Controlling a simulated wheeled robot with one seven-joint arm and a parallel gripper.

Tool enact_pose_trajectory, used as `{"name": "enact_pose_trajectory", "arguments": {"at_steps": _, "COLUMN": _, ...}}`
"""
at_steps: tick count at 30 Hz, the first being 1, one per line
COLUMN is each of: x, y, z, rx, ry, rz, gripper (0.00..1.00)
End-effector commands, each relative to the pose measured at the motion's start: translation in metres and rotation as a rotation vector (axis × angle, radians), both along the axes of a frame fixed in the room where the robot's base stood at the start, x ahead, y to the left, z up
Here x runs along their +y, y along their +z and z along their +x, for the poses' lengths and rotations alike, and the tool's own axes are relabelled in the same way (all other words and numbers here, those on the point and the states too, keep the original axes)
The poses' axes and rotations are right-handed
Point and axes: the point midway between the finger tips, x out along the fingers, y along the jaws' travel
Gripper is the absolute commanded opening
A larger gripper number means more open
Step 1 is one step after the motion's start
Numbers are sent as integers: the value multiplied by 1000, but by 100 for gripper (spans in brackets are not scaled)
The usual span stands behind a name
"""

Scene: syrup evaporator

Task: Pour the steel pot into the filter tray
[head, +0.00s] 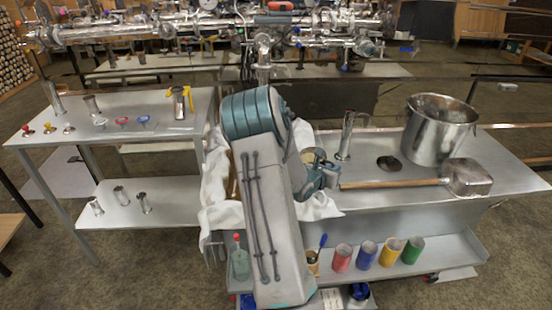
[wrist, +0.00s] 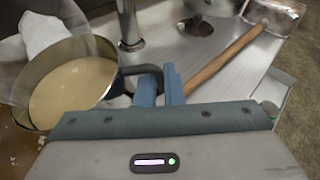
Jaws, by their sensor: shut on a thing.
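The steel pot (wrist: 95,48) shows in the wrist view at left, with pale tan liquid (wrist: 75,90) inside. Its dark handle (wrist: 138,70) runs to the blue fingers of my gripper (wrist: 160,85), which is shut on it. In the head view my arm hides the pot, and my gripper (head: 325,172) is above the left part of the steel table. White cloth (head: 218,185) drapes over the table's left end, and it also shows beyond the pot in the wrist view (wrist: 42,30). I cannot clearly make out the filter tray.
A large steel bucket (head: 440,135), a long wooden-handled scoop (head: 470,178) and an upright steel cylinder (head: 346,135) stand or lie on the steel table (head: 500,150). Coloured cups (head: 367,253) line the lower shelf. A side table (head: 110,105) stands left.

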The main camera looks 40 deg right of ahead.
Motion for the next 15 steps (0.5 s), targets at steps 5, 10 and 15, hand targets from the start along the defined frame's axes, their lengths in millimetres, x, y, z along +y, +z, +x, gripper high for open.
{"name": "enact_pose_trajectory", "arguments": {"at_steps": 5, "x": 7, "y": 15, "z": 6, "rx": 64, "ry": 6, "rz": -67, "gripper": 0}}
{"name": "enact_pose_trajectory", "arguments": {"at_steps": 10, "x": 9, "y": 19, "z": 9, "rx": 84, "ry": 7, "rz": -100, "gripper": 0}}
{"name": "enact_pose_trajectory", "arguments": {"at_steps": 15, "x": 10, "y": 23, "z": 10, "rx": 92, "ry": 10, "rz": -115, "gripper": 0}}
